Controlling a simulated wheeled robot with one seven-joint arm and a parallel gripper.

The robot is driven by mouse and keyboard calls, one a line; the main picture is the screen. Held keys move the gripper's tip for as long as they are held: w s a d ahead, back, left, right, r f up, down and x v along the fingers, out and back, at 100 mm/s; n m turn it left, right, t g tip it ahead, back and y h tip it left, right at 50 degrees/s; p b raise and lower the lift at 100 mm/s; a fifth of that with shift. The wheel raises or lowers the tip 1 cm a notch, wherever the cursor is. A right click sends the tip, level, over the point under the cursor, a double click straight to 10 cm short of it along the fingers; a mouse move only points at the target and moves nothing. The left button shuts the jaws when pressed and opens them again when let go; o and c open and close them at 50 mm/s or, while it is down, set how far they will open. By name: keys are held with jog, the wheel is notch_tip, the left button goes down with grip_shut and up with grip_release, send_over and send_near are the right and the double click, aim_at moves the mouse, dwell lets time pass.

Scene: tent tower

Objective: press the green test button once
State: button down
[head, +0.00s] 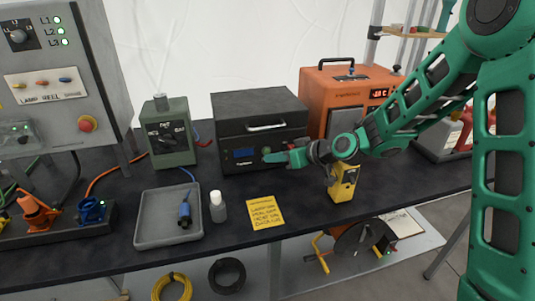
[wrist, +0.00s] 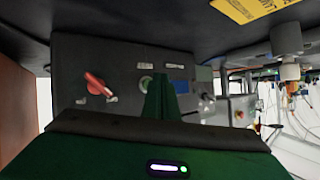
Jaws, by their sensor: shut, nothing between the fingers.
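The green test button (wrist: 145,83) shows as a small round green button with a pale ring on the front panel of a dark grey box (head: 258,112). In the wrist view it sits between a red knob (wrist: 97,84) and a blue display (wrist: 178,86), just left of my fingertips. In the head view the button (head: 266,150) is a small pale green spot beside the fingertips. My gripper (head: 270,157) is shut and empty, pointing at the panel from the right. The wrist view shows its fingers (wrist: 160,80) together, partly covering the panel. I cannot tell whether they touch it.
An orange box (head: 345,85) stands right of the grey box, behind my arm. A yellow meter (head: 343,185) stands below my wrist. A green unit (head: 170,135) stands left.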

jog(key=shift+w, duration=0.15)
jog(key=shift+w+a, duration=0.1)
jog(key=shift+w, duration=0.05)
jog(key=shift+w+a+r, duration=0.1)
jog(key=shift+w+a, duration=0.05)
jog(key=shift+w, duration=0.3)
dwell(0.8)
jog(key=shift+s, duration=0.1)
jog(key=shift+s+d, duration=0.25)
jog(key=shift+s, duration=0.5)
jog(key=shift+s+d, duration=0.25)
jog(key=shift+s, duration=0.55)
jog(key=shift+s+d, duration=0.2)
jog(key=shift+s, duration=0.6)
jog(key=shift+s+d, duration=0.25)
jog(key=shift+s, duration=0.55)
